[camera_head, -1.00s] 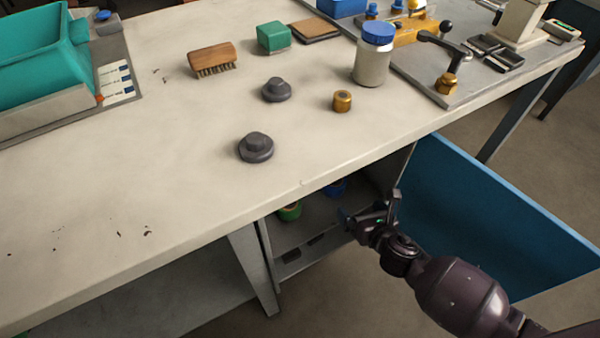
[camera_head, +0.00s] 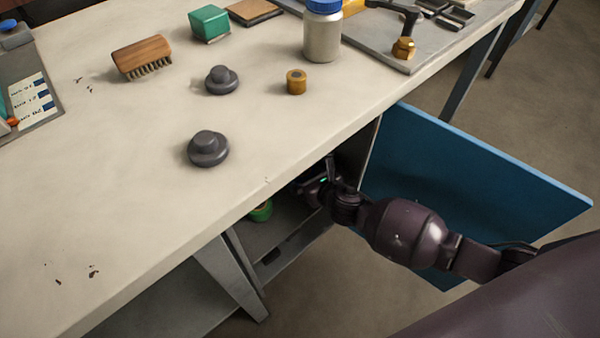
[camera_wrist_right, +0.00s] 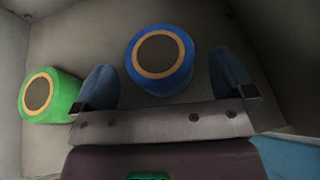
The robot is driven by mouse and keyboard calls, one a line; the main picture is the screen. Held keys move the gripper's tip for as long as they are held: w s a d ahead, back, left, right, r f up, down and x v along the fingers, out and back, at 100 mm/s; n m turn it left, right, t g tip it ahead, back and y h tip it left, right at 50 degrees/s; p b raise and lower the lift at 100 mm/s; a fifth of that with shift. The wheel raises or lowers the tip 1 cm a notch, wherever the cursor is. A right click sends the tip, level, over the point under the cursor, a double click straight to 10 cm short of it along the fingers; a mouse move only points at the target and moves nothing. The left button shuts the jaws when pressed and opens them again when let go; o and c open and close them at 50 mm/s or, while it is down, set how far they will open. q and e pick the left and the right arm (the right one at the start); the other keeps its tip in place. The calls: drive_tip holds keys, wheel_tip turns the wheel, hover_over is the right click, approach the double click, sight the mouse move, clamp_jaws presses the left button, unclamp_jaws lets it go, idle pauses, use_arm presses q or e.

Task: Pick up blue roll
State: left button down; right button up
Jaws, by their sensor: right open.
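The blue roll (camera_wrist_right: 160,60) shows in the right wrist view, with a tan ring and dark core on its end face. It lies between and just ahead of the two fingers of my right gripper (camera_wrist_right: 164,86), which is open. In the head view my right gripper (camera_head: 312,188) reaches into the cabinet under the bench, and the blue roll is mostly hidden behind it. My left gripper is not in view.
The bench top (camera_head: 130,200) overhangs the cabinet. On it are a brush (camera_head: 142,55), two dark knobs, a brass piece (camera_head: 296,82) and a blue-capped jar (camera_head: 322,35).

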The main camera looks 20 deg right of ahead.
drive_tip(key=shift+w+a+f, duration=0.15)
drive_tip(key=shift+w+f, duration=0.3)
drive_tip(key=shift+f, duration=0.1)
drive_tip(key=shift+w+r, duration=0.15)
drive_tip(key=shift+w, duration=0.3)
drive_tip(key=c, duration=1)
drive_tip(key=shift+r, duration=0.1)
